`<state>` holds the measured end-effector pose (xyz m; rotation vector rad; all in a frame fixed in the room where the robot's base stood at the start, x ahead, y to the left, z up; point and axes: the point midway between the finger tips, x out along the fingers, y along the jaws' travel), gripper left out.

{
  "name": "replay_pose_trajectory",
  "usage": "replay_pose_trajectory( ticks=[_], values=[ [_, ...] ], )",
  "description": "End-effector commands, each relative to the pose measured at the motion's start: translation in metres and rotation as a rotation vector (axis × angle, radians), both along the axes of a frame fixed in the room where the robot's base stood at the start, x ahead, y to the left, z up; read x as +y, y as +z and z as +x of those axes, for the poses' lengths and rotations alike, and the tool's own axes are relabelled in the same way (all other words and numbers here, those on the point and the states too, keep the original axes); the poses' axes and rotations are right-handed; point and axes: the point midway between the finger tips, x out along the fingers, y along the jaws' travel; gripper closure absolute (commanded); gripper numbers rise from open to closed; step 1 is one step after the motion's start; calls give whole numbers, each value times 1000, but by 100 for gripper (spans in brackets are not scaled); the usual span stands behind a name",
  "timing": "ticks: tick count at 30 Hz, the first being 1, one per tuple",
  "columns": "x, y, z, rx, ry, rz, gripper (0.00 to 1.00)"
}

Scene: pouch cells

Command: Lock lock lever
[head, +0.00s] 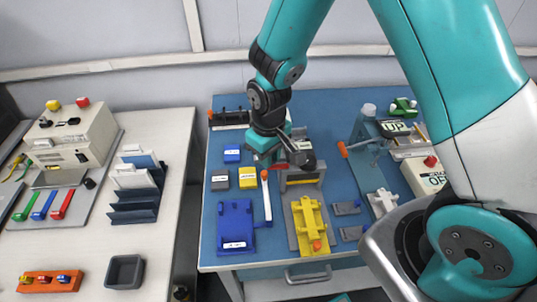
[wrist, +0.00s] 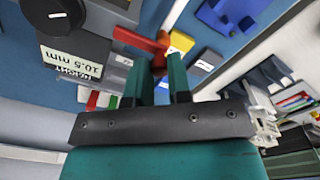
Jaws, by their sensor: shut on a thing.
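My gripper (wrist: 158,72) has its two teal fingers on either side of the end of a red lever (wrist: 138,41) in the wrist view. It is shut on that lever, which I take to be the lock lever. The lever runs left from the fingertips towards a grey unit (wrist: 85,57) with a black knob and a label reading 10.5 mm. In the head view my gripper (head: 268,160) is low over the blue table, beside the grey unit. The arm and gripper hide the lever's grip there.
The blue table (head: 220,262) carries a blue fixture (head: 235,222), a yellow fixture (head: 308,222), a white bar with an orange tip (head: 267,205) and small blocks close to my gripper. An orange-handled press (head: 365,145) stands to the right. A white table (head: 165,235) stands left.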

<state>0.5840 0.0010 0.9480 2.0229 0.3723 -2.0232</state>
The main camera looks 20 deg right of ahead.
Motion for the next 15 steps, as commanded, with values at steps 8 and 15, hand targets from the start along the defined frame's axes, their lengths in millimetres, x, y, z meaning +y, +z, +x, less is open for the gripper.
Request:
replay_pose_trajectory(
  ticks=[8,15],
  values=[
    [1,1,-4,-1,95,0,100],
    [2,1,-12,1,283,0,100]
  ],
)
